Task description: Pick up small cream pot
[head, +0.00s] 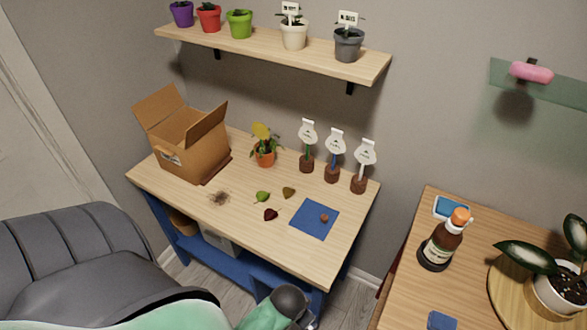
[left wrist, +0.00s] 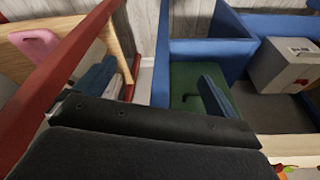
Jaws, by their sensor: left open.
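The small cream pot (head: 294,36) stands upright on the wall shelf (head: 270,52), with a dark plant and a white label sign in it. It is between the green pot (head: 240,24) on its left and the grey pot (head: 348,45) on its right. My left gripper (left wrist: 155,88) is open and empty in the left wrist view, with its two fingers apart over the blue bench frame. It is low and far from the shelf; the cream pot is not in that view. In the head view my left arm is at the bottom edge. My right gripper is not in view.
Below the shelf, the bench (head: 245,240) holds an open cardboard box (head: 185,145), a small orange potted plant (head: 264,158), three tagged brown-based stakes, leaves and a blue mat (head: 314,219). A right-hand table has a brown bottle (head: 442,244) and a white plant pot (head: 558,292).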

